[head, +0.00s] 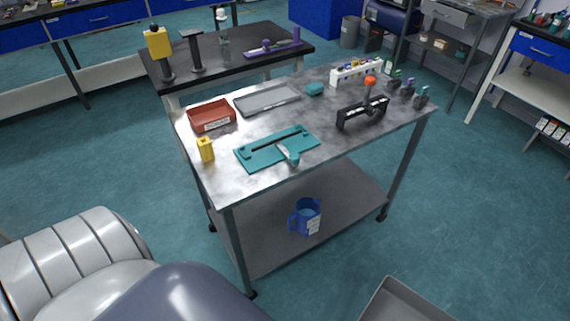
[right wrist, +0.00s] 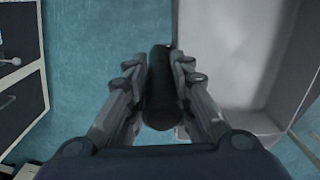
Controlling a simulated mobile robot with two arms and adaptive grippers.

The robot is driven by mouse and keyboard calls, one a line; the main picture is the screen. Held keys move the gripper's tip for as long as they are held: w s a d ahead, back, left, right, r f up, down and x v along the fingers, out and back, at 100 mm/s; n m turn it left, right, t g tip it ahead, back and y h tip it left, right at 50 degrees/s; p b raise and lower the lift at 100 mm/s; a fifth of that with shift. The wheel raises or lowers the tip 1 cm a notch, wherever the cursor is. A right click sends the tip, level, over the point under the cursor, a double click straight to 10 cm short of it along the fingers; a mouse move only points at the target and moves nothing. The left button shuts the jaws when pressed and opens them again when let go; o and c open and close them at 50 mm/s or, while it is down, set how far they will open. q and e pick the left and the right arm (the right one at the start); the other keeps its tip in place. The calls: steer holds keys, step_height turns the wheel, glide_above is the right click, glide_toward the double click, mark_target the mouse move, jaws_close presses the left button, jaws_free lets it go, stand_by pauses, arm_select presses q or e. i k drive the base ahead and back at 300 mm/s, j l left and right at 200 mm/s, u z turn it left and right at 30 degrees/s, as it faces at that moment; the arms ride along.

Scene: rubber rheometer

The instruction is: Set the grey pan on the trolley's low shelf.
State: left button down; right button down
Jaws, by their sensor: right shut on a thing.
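The grey pan (head: 405,302) shows at the bottom right of the head view, partly cut off by the frame edge, in front of the trolley (head: 215,178) and apart from it. In the right wrist view the pan (right wrist: 222,50) fills the right side. My right gripper (right wrist: 160,85) is shut on the pan's dark handle (right wrist: 159,112); it is outside the head view. The trolley's low shelf (head: 262,250) is grey and flat, with a blue jug (head: 306,215) standing near its middle. My left gripper is in neither view.
The trolley top carries a red tray (head: 211,115), a grey flat tray (head: 267,99), a teal fixture (head: 277,148), a yellow block (head: 206,149) and a black rack (head: 362,113). Trolley legs (head: 402,165) stand at the shelf's corners. The shelf is bare on either side of the jug.

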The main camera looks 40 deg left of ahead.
mark_target(340, 194)
steer(key=i+l+u, duration=0.15)
steer(key=u, duration=0.3)
steer(key=i+l+u, duration=0.25)
steer(key=u, duration=0.15)
steer(key=i+l+u, duration=0.15)
steer(key=l+u, duration=0.3)
steer(key=i+l+u, duration=0.15)
steer(key=l+u, duration=0.75)
steer(key=i+l, duration=0.05)
steer(key=l, duration=0.05)
